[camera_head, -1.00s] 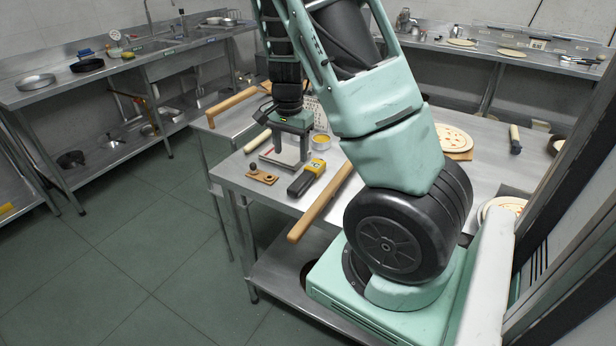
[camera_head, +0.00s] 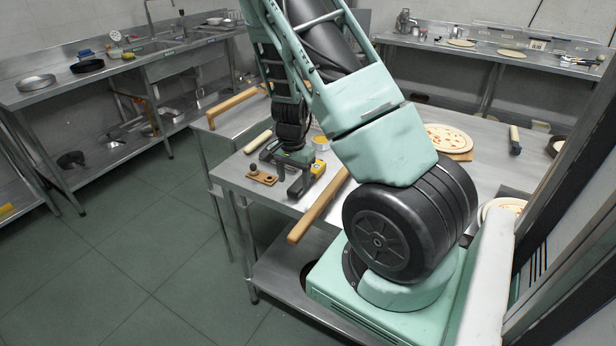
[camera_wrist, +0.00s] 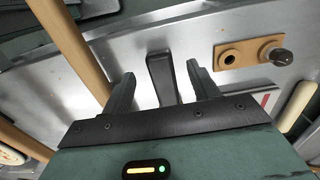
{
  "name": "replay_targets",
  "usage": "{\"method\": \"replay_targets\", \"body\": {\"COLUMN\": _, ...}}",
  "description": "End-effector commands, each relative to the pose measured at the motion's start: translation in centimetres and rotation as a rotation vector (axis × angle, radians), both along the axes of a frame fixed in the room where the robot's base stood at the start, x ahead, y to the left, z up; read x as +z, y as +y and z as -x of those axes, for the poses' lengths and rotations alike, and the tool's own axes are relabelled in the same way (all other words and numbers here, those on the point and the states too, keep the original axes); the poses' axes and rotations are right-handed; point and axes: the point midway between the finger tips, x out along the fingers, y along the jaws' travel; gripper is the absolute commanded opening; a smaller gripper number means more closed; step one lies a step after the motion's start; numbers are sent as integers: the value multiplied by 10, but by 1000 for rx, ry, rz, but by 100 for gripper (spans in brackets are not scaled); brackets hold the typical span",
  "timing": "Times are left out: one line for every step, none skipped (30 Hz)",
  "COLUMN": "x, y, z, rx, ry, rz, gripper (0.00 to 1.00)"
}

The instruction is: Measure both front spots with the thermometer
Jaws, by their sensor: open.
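The thermometer is a yellow and black tool lying on the steel table. In the head view its yellow part (camera_head: 319,167) shows beside my gripper (camera_head: 276,176), which hides most of the rest. In the wrist view the thermometer's dark grip (camera_wrist: 160,76) stands between the two fingers of my gripper (camera_wrist: 157,88). There is a gap on each side, so the fingers are open around it and not closed on it. The two front spots cannot be made out in these views.
A wooden plate with a hole and dark knob (camera_head: 262,177) lies close to my gripper. A long wooden handle (camera_head: 318,208) crosses the table's front edge. A rolling pin (camera_head: 257,141) lies behind. A pizza (camera_head: 447,138) lies to the right. The floor at left is clear.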

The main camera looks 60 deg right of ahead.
Motion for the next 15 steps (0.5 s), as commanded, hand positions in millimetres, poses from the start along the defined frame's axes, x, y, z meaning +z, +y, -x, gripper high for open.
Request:
{"method": "replay_targets", "body": {"x": -7, "y": -1, "z": 2, "rx": -3, "ry": 3, "rz": -2, "gripper": 60}}
{"method": "replay_targets", "body": {"x": -12, "y": -1, "z": 1, "rx": -2, "ry": 2, "rz": -2, "gripper": 60}}
{"method": "replay_targets", "body": {"x": -17, "y": -1, "z": 1, "rx": -2, "ry": 1, "rz": -1, "gripper": 60}}
{"method": "replay_targets", "body": {"x": -20, "y": -1, "z": 1, "rx": -2, "ry": 0, "rz": -1, "gripper": 60}}
{"method": "replay_targets", "body": {"x": -22, "y": -1, "z": 0, "rx": -1, "ry": 0, "rz": -1, "gripper": 60}}
{"method": "replay_targets", "body": {"x": -24, "y": -1, "z": 0, "rx": 0, "ry": 0, "rz": -1, "gripper": 60}}
{"method": "replay_targets", "body": {"x": -25, "y": -1, "z": 0, "rx": 0, "ry": -1, "rz": 0, "gripper": 60}}
{"method": "replay_targets", "body": {"x": -26, "y": -1, "z": 0, "rx": -1, "ry": -1, "rz": 0, "gripper": 60}}
{"method": "replay_targets", "body": {"x": -26, "y": -1, "z": 0, "rx": 0, "ry": -2, "rz": 1, "gripper": 60}}
{"method": "replay_targets", "body": {"x": -26, "y": -1, "z": 0, "rx": 0, "ry": -2, "rz": 1, "gripper": 60}}
{"method": "replay_targets", "body": {"x": -26, "y": -1, "z": 0, "rx": 0, "ry": -2, "rz": 1, "gripper": 60}}
{"method": "replay_targets", "body": {"x": -26, "y": -1, "z": 0, "rx": 0, "ry": -2, "rz": 1, "gripper": 60}}
{"method": "replay_targets", "body": {"x": -26, "y": -1, "z": 0, "rx": 0, "ry": -2, "rz": 1, "gripper": 60}}
{"method": "replay_targets", "body": {"x": -26, "y": -1, "z": 0, "rx": 0, "ry": -2, "rz": 1, "gripper": 60}}
{"method": "replay_targets", "body": {"x": -26, "y": -1, "z": 0, "rx": 0, "ry": -2, "rz": 1, "gripper": 60}}
